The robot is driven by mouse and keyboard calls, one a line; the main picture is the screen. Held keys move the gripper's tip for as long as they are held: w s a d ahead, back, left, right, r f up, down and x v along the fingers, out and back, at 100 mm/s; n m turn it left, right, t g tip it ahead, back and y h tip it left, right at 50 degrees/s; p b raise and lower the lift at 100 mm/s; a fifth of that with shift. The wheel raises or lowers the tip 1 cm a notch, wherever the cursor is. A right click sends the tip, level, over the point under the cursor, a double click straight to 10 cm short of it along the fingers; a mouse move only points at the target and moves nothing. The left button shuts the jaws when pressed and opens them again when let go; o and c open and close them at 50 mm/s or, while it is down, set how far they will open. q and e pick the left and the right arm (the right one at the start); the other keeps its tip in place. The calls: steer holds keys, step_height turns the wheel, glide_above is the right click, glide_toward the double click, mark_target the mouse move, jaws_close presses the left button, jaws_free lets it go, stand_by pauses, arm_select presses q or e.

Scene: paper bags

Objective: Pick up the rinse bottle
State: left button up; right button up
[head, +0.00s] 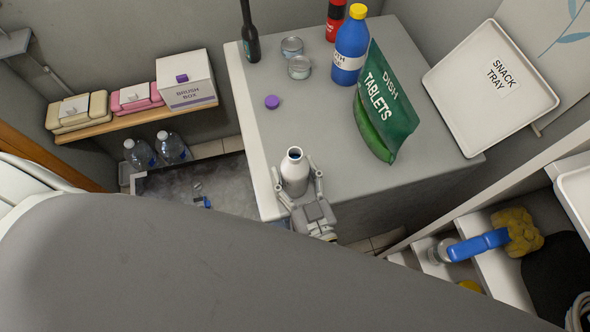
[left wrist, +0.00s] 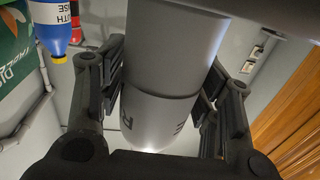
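A pale grey-white bottle (head: 294,172) with a dark open mouth stands upright near the front left edge of the grey counter. It fills the middle of the left wrist view (left wrist: 175,60), where only parts of its lettering show, an R and what looks like SE. My left gripper (head: 297,188) reaches it from the front, one finger on each side. The bottle's base is hidden in the head view. My right gripper is not in view.
A snack tray (head: 470,110) is at right. The counter around the grey-white bottle is clear.

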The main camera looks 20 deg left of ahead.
arm_select(q)
steer(key=c, duration=0.7)
steer(key=shift+c, duration=0.2)
